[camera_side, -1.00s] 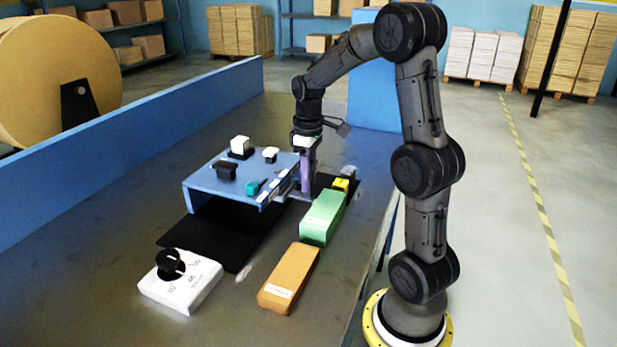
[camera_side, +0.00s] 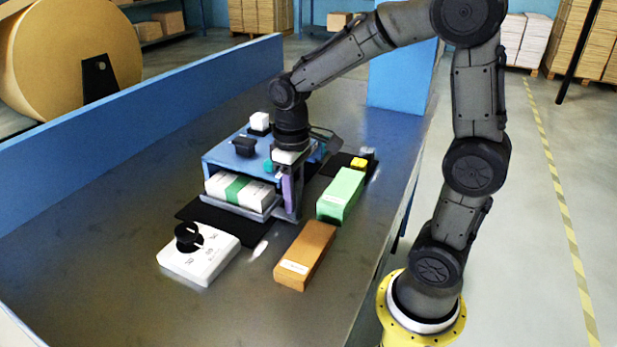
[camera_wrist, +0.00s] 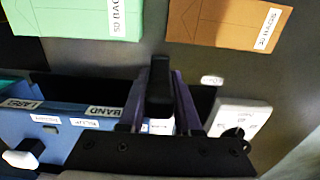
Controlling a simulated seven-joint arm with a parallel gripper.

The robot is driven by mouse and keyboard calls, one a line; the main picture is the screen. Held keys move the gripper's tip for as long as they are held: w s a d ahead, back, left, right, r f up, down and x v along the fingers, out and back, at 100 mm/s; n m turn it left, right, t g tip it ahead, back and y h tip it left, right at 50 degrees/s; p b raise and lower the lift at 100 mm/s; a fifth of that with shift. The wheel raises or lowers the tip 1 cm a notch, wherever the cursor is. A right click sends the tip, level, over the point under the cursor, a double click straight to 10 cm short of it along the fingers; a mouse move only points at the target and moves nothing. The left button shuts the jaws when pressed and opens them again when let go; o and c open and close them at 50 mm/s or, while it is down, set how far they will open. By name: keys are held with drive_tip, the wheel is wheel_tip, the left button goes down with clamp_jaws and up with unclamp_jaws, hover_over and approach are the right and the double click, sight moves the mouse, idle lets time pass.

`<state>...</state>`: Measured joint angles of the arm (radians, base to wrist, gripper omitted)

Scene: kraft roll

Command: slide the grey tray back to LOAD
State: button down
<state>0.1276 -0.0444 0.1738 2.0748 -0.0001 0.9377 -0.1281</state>
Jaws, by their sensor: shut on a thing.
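The grey tray (camera_side: 228,205) sticks out at the front of the blue bridge-like station (camera_side: 215,160) in the side view. It carries a white stack with a green band (camera_side: 238,188). My gripper (camera_side: 290,190) is low at the tray's right front corner, beside the station. In the wrist view my gripper's purple fingers (camera_wrist: 160,100) are shut on a black upright handle (camera_wrist: 158,75). The handle's join to the tray is hidden.
A green box (camera_side: 341,195) and a brown box (camera_side: 305,255) stand right of the black strip (camera_side: 195,212). A white dial box (camera_side: 198,255) is at the front left. A yellow block (camera_side: 358,163) lies farther back.

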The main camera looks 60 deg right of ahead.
drive_tip(key=shift+a+r, duration=0.1)
drive_tip(key=shift+a, duration=3.05)
drive_tip(key=c, duration=0.6)
unclamp_jaws()
wheel_tip(320, 180, up, 14)
